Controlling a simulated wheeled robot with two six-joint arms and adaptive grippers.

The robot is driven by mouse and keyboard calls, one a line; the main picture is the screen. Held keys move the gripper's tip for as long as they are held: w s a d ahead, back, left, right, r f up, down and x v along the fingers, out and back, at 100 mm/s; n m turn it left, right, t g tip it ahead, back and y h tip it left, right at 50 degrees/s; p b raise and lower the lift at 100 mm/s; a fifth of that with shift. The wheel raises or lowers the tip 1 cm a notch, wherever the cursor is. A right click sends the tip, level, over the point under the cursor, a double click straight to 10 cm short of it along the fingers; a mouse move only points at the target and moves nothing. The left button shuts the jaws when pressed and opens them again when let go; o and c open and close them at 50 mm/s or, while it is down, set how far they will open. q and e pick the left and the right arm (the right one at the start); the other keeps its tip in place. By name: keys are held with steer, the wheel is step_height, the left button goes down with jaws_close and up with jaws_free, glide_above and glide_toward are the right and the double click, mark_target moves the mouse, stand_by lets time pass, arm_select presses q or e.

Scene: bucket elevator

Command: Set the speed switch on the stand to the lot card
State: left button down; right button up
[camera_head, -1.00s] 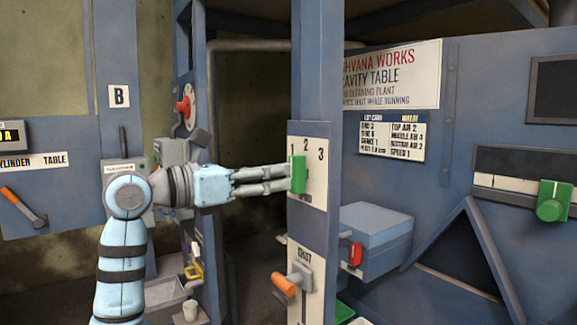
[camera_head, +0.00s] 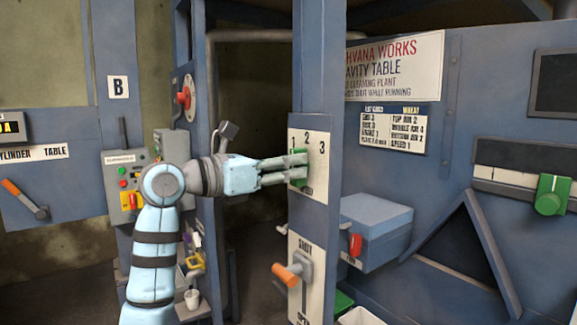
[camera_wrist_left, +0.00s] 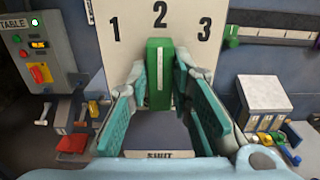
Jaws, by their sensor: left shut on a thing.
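The speed switch is a green knob (camera_head: 299,158) on a white plate (camera_head: 319,180) marked 1, 2 and 3, on a blue post. In the left wrist view the knob (camera_wrist_left: 158,68) stands upright, its white line below the 2. My left gripper (camera_head: 297,170) reaches in from the left and is shut on the knob, its fingers at either side of it. The fingers partly hide the knob in the head view. The lot card (camera_head: 393,128) hangs on the blue machine at right; its small print seems to read SPEED 1. My right gripper is not in view.
Below the switch is an orange-handled lever (camera_head: 287,274) on a plate marked SHUT. A blue box (camera_head: 376,225) with a red handle stands right of the post. A control box (camera_head: 127,180) with buttons is behind my left arm.

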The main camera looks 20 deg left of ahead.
arm_select(q)
steer(key=n+p, duration=0.3)
steer(key=n, duration=0.1)
steer(key=n+p, duration=0.4)
steer(key=n, duration=0.1)
steer(key=shift+w+a+f, duration=0.1)
steer(key=shift+w+a, duration=0.05)
steer(key=shift+a, duration=0.05)
stand_by(0.3)
stand_by(0.4)
steer(key=c, duration=1.4)
jaws_free()
steer(key=shift+c, duration=0.2)
